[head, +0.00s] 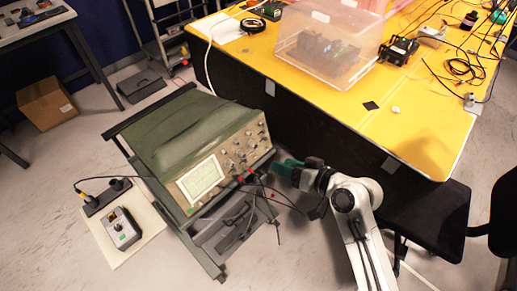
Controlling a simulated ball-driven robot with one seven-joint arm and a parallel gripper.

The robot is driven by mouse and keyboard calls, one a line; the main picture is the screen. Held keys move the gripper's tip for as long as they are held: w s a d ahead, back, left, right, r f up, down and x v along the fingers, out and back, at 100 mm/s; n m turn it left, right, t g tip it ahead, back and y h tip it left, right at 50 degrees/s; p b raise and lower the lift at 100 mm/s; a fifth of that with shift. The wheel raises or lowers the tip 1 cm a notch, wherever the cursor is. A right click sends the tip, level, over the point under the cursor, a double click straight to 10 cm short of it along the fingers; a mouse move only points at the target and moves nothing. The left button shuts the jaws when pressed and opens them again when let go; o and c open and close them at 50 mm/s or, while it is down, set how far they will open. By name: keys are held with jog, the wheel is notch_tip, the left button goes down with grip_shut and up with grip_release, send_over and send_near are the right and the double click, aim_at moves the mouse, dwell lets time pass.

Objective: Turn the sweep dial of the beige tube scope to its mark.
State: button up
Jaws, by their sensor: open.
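The tube scope (224,160) stands on a cart left of centre, with a green top and a beige front panel. Its panel has a pale screen (203,177) on the left and several small knobs on the right. I cannot tell which knob is the sweep dial, and its mark is too small to see. My gripper (279,167) is just right of the panel's right end, apart from the knobs. It is open, and nothing shows between its fingers. Leads hang from the panel's lower part.
The cart (208,262) has black leads and a dark item on its lower shelf. A yellow table (430,130) with a clear plastic box (330,45) stands at the right. A grey control box (122,228) lies on a board at left. A black chair is at far right.

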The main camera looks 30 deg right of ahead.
aim_at(256, 146)
jog(key=shift+m+t, duration=0.3)
jog(key=shift+t, duration=0.1)
jog(key=x, duration=0.3)
jog(key=p+x, duration=0.1)
jog(key=x, duration=0.3)
jog(key=r+x, duration=0.1)
jog(key=x, duration=0.3)
jog(key=shift+w+d+p, duration=0.3)
jog(key=shift+w+p, duration=0.1)
jog(key=shift+w, duration=0.15)
jog(key=shift+c, duration=0.2)
grip_shut()
